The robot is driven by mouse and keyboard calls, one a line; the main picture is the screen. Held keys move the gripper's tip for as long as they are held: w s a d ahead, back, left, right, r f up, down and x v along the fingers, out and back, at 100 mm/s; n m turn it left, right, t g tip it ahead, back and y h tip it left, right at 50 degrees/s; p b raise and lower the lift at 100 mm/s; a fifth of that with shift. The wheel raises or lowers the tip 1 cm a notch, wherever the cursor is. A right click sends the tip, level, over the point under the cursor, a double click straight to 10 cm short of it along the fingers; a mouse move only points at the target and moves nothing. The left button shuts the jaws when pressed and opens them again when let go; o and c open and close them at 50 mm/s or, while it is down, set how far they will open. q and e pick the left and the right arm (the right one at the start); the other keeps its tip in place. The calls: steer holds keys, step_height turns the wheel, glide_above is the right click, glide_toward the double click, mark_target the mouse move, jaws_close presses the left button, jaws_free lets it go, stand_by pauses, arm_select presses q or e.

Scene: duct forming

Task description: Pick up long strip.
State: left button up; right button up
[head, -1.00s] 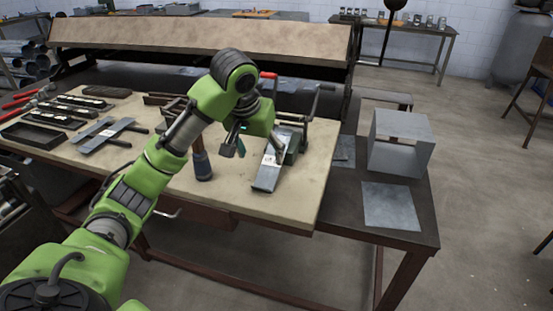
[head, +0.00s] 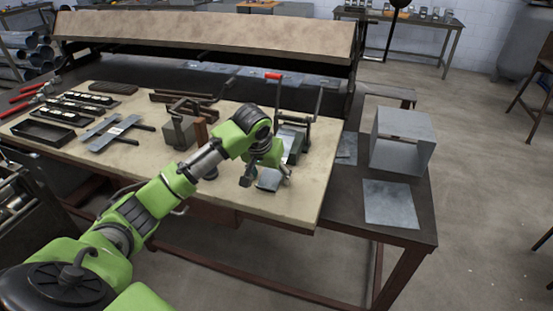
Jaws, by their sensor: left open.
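A long grey metal strip (head: 268,180) lies on the pale workbench top (head: 150,179), beside a clamp-like metal fixture (head: 297,128). Its near end shows below my left gripper (head: 266,173). The gripper and wrist hide its middle, and a bright part of it shows just right of the wrist. My left gripper is open and low over the strip, with a dark finger to the left of it. I cannot tell whether the fingers touch it. My right gripper is not in view.
Dark trays and tools (head: 45,133) and flat metal pieces (head: 112,131) lie at the left. A folding machine with a wide tan panel (head: 200,34) stands behind. A metal box (head: 402,142) and flat sheet (head: 391,204) sit on the dark right-hand table.

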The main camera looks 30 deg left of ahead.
arm_select(q)
steer(key=c, duration=1.3)
steer(key=shift+r, duration=0.15)
